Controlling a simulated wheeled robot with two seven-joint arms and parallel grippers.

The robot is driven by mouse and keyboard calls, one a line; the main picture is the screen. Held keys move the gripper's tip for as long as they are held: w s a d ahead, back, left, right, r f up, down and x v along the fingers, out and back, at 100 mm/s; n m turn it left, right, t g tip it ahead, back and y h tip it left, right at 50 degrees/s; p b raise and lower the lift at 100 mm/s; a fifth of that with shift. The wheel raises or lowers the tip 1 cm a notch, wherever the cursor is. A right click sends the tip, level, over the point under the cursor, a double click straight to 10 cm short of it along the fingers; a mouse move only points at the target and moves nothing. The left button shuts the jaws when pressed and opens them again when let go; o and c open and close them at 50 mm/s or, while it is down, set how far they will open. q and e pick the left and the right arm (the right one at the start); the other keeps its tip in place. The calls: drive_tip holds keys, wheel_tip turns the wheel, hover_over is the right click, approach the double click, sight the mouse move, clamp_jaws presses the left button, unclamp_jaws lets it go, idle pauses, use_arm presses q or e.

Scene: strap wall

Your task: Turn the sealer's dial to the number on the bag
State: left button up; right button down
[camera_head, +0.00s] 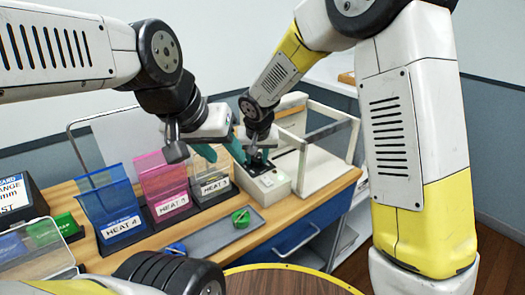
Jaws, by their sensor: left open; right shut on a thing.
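The white sealer (268,185) stands on the wooden bench, with a dark panel on top and small marks on its front part. My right gripper (258,158) reaches down onto that panel and is shut on the dial, which it mostly hides; the dial's setting cannot be read. Three bags stand in dark holders: a blue bag (107,203) labelled HEAT 4, a pink bag (163,180) whose number is hard to read, and a clear bag (209,169) apparently labelled HEAT 3.
A grey tray (210,238) in front of the bags holds a green round piece (241,217) and a blue one (175,248). A sign (15,200) and a clear-lidded box (35,255) are at the left. A white frame (325,150) stands right of the sealer.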

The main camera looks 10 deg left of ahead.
drive_tip(key=n, duration=0.1)
drive_tip(key=n+y, duration=0.1)
drive_tip(key=n, duration=0.2)
drive_tip(key=shift+d, duration=0.25)
drive_tip(key=shift+n+g+y, duration=0.3)
drive_tip(key=shift+n+y, duration=0.3)
drive_tip(key=shift+n, duration=1.1)
drive_tip(key=c, duration=1.3)
unclamp_jaws()
drive_tip(key=v, duration=0.7)
drive_tip(key=shift+d+r, duration=0.15)
drive_tip(key=shift+r, duration=0.2)
